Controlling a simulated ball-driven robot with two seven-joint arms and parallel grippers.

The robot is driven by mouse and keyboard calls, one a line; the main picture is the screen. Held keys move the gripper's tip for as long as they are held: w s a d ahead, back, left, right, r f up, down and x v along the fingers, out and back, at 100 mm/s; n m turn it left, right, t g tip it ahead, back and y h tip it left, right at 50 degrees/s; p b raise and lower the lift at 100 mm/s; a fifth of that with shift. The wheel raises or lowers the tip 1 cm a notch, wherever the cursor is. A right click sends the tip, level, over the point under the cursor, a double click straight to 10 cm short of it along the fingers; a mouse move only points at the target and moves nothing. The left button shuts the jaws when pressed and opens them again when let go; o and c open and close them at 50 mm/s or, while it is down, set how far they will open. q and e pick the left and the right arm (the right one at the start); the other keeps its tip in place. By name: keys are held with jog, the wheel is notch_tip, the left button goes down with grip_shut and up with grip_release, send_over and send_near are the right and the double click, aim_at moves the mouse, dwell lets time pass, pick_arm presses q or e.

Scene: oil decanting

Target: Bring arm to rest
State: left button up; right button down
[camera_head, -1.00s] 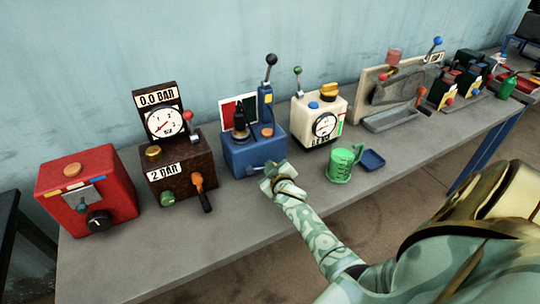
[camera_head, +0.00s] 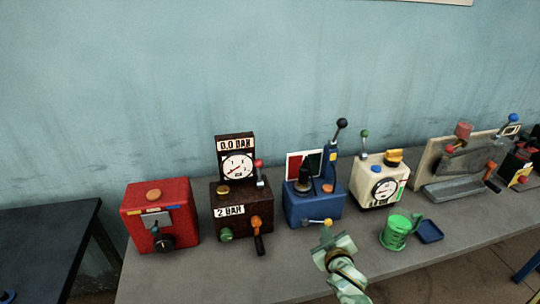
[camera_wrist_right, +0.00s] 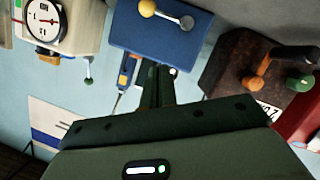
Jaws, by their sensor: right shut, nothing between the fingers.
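My right gripper (camera_head: 328,236) is in front of the blue machine (camera_head: 312,210), near its yellow-tipped lever (camera_head: 327,221). I cannot tell whether it touches the lever. In the right wrist view, the fingers of my right gripper (camera_wrist_right: 158,75) are together with nothing between them, and the blue machine (camera_wrist_right: 160,30) shows beyond them. My left gripper is not in view.
On the grey bench stand a red box (camera_head: 160,215), a brown gauge box (camera_head: 240,205), a cream gauge machine (camera_head: 380,183), a green jug (camera_head: 395,233) and a small blue tray (camera_head: 430,231). A dark table (camera_head: 45,240) is at the left.

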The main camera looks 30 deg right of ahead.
jog(key=shift+s+d, duration=0.1)
jog(key=s+a+r+n+g, duration=0.2)
jog(key=s+a, duration=0.2)
jog(key=s, duration=0.3)
jog(key=s+a+r+n+g+y, duration=0.1)
jog(key=s+a+r+n+g, duration=0.15)
jog(key=s, duration=0.35)
jog(key=s+a+r+n+g, duration=0.1)
jog(key=s+a+r+g, duration=0.1)
jog(key=s+a, duration=0.35)
jog(key=s+a+f+g+y+b, duration=0.1)
jog(key=s+f, duration=0.1)
jog(key=f, duration=0.8)
jog(key=s+a+f+g+y, duration=0.1)
jog(key=s+f, duration=0.1)
jog(key=f, duration=0.8)
jog(key=s+a+f+g+y+b, duration=0.1)
jog(key=s+f+y, duration=0.1)
jog(key=f, duration=0.7)
jog(key=s+f+m+g+y+b, duration=0.1)
jog(key=s+f+m+g+b, duration=0.1)
jog(key=s+f, duration=1.4)
jog(key=s+m+g, duration=0.1)
jog(key=s, duration=0.2)
jog(key=shift+f+m, duration=0.35)
